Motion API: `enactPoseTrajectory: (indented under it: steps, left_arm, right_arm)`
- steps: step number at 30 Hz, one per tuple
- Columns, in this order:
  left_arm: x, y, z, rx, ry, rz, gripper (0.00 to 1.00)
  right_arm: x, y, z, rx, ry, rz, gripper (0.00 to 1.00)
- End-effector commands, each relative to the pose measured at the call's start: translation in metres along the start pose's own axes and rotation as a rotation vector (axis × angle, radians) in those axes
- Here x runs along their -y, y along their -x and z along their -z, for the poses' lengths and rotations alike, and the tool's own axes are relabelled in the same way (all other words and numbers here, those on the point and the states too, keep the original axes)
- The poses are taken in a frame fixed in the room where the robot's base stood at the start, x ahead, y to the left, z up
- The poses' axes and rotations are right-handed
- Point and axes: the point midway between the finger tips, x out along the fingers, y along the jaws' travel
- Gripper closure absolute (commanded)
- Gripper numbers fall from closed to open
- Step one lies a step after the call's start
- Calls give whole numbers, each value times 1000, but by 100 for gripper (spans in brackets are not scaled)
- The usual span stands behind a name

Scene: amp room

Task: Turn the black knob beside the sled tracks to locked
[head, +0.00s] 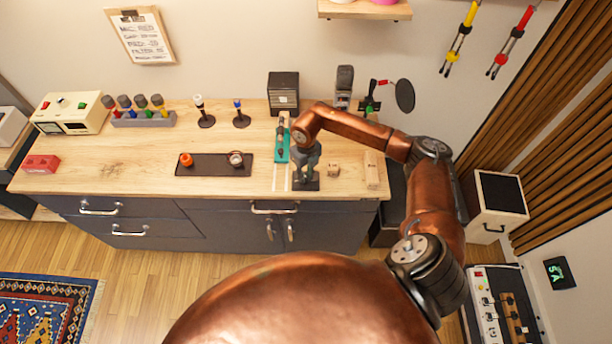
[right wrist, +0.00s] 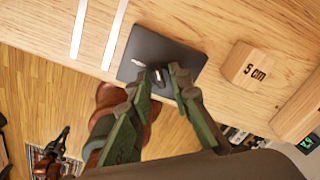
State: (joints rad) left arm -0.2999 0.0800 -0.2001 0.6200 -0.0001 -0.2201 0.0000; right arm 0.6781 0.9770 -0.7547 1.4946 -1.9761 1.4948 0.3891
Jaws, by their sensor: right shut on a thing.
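The black knob (right wrist: 158,75) stands on a dark square base plate (right wrist: 160,50) near the table's front edge. The base plate also shows in the head view (head: 308,185), just right of the two pale sled tracks (head: 288,178). My right gripper (head: 306,172) points down over the plate. In the right wrist view my right gripper (right wrist: 160,77) has its fingers on either side of the knob, shut on it. The fingers hide much of the knob, and I cannot read its setting. A dark shape low left in the wrist view may be my left gripper (right wrist: 50,155), its jaws unclear.
A teal sled (head: 282,145) sits on the tracks behind the plate. A wooden block marked 5 cm (right wrist: 248,65) stands close right of the knob, with a longer block (head: 372,170) farther right. A dark tray (head: 213,170) lies left of the tracks.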

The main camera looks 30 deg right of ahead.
Motion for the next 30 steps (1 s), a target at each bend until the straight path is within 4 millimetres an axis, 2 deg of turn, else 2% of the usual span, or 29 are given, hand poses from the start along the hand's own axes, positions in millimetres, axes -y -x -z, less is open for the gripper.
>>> enactPoseTrajectory:
  steps: [14,30]
  left_arm:
    - [0,-3,0,0,0,0,100]
    - [0,2,0,0,0,0,100]
  right_arm:
    - [0,1,-1,2,-451,0,100]
    - [1,2,-1,2,-965,0,100]
